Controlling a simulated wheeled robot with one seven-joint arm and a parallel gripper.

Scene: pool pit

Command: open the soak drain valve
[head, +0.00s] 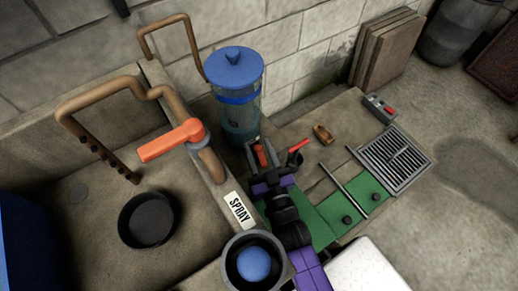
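My gripper (261,147) is at the middle of the head view, just right of the clear canister's base. An orange-red piece (262,156) shows between its dark fingers; it may be a valve handle, but its ends are hidden. I cannot tell whether the fingers press on it. No label reading "soak" is visible. A small red-handled dark fitting (297,151) stands just right of my gripper.
A blue-lidded clear canister (238,105) stands close behind my gripper. A black bowl (148,219) lies in the basin at left. A grey cup with a blue ball (254,264) is in front. A brass piece (322,133), a floor grate (396,159) and a red-button box (380,107) are at right.

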